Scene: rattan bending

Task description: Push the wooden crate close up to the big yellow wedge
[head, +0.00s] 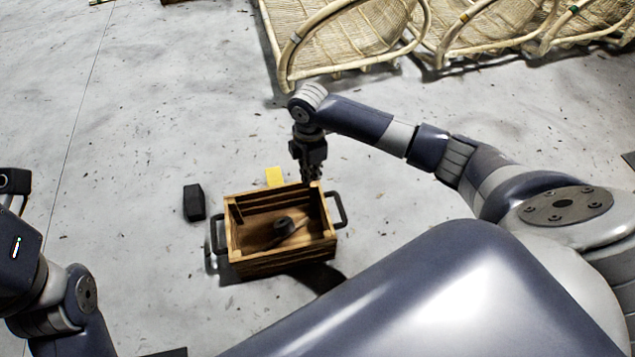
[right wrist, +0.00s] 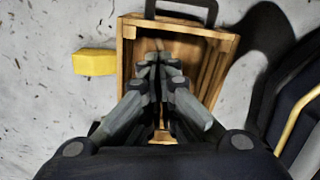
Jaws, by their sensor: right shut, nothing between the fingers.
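The wooden crate (head: 282,260) stands upright on the floor, with a dark handle at each end. The yellow wedge (head: 274,176) lies just beyond the crate's far wall. In the right wrist view the wedge (right wrist: 95,62) is beside the crate (right wrist: 126,65), with little or no gap; I cannot tell if they touch. My right gripper (head: 312,176) is shut and empty, at the crate's far wall near its right corner. Its fingers (right wrist: 158,62) hide part of the crate in the wrist view; contact is unclear. My left arm shows at the left edge, without its fingers.
A dark block (head: 194,203) stands on the floor left of the crate. Rattan chairs (head: 345,40) stand at the back. The floor (head: 150,110) at the back left is mostly clear.

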